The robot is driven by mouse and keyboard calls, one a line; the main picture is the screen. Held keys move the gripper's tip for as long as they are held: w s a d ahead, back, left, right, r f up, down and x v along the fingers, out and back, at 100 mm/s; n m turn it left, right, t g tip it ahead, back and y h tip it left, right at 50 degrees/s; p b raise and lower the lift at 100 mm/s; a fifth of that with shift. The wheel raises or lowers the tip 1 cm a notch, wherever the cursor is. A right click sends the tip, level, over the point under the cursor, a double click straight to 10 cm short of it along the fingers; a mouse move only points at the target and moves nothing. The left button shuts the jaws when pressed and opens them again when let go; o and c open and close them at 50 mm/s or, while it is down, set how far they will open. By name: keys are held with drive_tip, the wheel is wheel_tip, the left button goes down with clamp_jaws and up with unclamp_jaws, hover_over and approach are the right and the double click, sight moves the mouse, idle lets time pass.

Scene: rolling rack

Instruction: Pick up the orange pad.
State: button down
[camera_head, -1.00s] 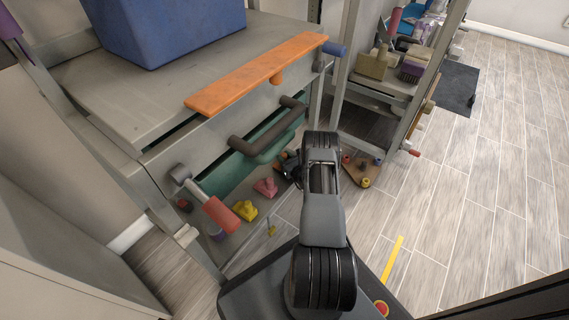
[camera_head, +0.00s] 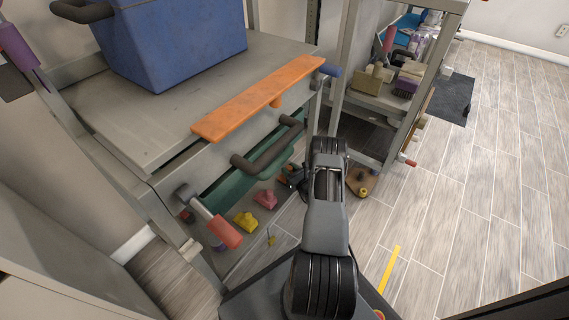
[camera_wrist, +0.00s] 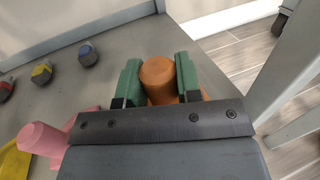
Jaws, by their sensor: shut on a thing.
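The orange pad (camera_wrist: 157,73) is in the wrist view, with a round upright knob on an orange base. My gripper (camera_wrist: 158,88) has its two green fingers on either side of this knob and is shut on it. The base is partly hidden behind the dark gripper body. In the head view my gripper (camera_head: 290,176) is low at the rack's bottom shelf, beyond the pink piece, and the pad cannot be made out there.
A pink piece (camera_head: 265,199) and a yellow piece (camera_head: 245,221) stand on the bottom shelf (camera_head: 238,258) beside my gripper. Above are a green drawer (camera_head: 228,188) with a dark handle, an orange board (camera_head: 250,100) and a blue crate (camera_head: 185,45).

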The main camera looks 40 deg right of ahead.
drive_tip(key=s+p, duration=0.3)
drive_tip(key=s, duration=1.1)
drive_tip(key=shift+p, duration=0.3)
drive_tip(key=shift+d, duration=0.1)
